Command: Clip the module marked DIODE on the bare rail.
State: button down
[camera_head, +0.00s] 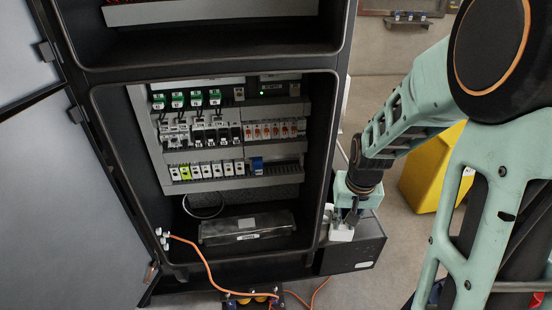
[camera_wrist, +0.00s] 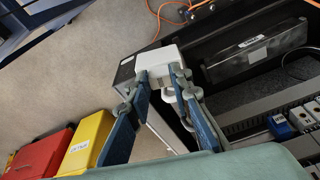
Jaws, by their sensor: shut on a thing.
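My gripper (camera_head: 347,212) is at the right side of the open cabinet, over a black box. In the wrist view its two fingers (camera_wrist: 160,85) are shut on a white module (camera_wrist: 160,62). The module (camera_head: 341,232) also shows below the fingers in the head view. I cannot read a DIODE marking on it, nor tell whether it touches the box. In the cabinet, the lowest module row ends in a blue module (camera_head: 257,165); a stretch right of it carries no modules, but I cannot clearly make out a bare rail there. The blue module shows in the wrist view (camera_wrist: 280,126).
The black box (camera_head: 352,252) stands beside the cabinet's right wall (camera_head: 325,165). A black unit (camera_head: 247,228) lies on the cabinet floor. An orange cable (camera_head: 205,262) runs out front. A yellow bin (camera_head: 428,168) stands on the right; a red bin (camera_wrist: 38,155) shows too.

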jog(key=w+a+f+m+t+b, duration=0.5)
jog(key=w+a+m+t+b, duration=0.5)
jog(key=b, duration=0.5)
jog(key=w+a+f+m+t+b, duration=0.4)
jog(key=w+a+m+t+b, duration=0.3)
jog(key=a+b, duration=0.6)
jog(key=w+g+b, duration=0.1)
jog(key=w+b, duration=0.1)
jog(key=w, duration=0.5)
jog(key=shift+w+m, duration=0.3)
jog(key=shift+m, duration=0.1)
